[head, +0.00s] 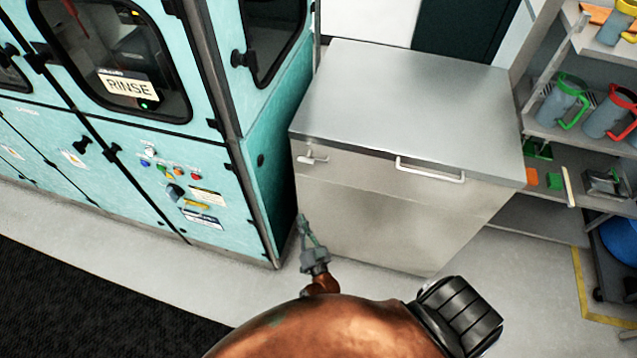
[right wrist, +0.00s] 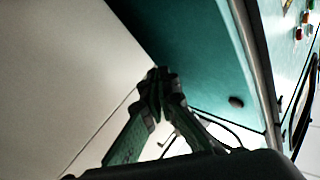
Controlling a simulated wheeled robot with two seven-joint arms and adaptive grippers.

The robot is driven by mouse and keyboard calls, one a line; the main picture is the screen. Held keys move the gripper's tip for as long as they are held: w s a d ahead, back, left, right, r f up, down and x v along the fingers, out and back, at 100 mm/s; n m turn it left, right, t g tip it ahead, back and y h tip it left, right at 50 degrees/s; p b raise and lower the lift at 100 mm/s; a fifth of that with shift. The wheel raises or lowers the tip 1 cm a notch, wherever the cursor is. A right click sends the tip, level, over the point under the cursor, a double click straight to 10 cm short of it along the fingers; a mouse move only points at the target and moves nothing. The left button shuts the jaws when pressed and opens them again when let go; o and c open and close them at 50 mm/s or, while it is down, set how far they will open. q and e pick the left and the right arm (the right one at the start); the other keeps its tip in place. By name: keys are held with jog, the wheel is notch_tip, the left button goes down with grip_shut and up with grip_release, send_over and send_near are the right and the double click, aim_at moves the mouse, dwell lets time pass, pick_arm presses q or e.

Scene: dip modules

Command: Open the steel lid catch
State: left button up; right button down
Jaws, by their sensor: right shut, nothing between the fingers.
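The steel lid catch (head: 312,157) is a small silvery latch on the upper left of the front of a steel chest, just under the lid (head: 420,100). A bar handle (head: 430,170) sits to its right on the lid's front edge. My right gripper (head: 303,222) is below the catch, near the chest's left front edge, apart from the catch. Its fingers are together and empty, and they also show in the right wrist view (right wrist: 160,80). The catch does not show clearly in the right wrist view. The lid lies flat and closed. My left gripper is not in view.
A teal cabinet (head: 262,200) with a RINSE sign (head: 128,84) stands close on the left of the chest, leaving a narrow gap. Shelves (head: 545,128) with jugs (head: 560,100) stand on the right. The grey floor (head: 385,282) in front is clear.

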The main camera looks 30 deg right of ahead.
aim_at(313, 160)
pick_arm(q)
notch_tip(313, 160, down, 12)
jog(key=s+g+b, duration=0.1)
jog(key=b, duration=1.2)
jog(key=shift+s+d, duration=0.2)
pick_arm(e)
jog(key=w+d+r+n+g+h, duration=0.1)
jog(key=d+r+n+h, duration=0.5)
jog(key=n, duration=1)
jog(key=w+d+r+n+g+h, duration=0.1)
jog(key=w+d+r+n+h, duration=0.1)
jog(key=d+r+n+h, duration=0.4)
notch_tip(313, 160, up, 6)
jog(key=n+h, duration=0.4)
jog(key=n, duration=0.6)
jog(key=shift+w+f+n, duration=0.25)
jog(key=shift+w+n, duration=0.05)
jog(key=shift+w, duration=0.1)
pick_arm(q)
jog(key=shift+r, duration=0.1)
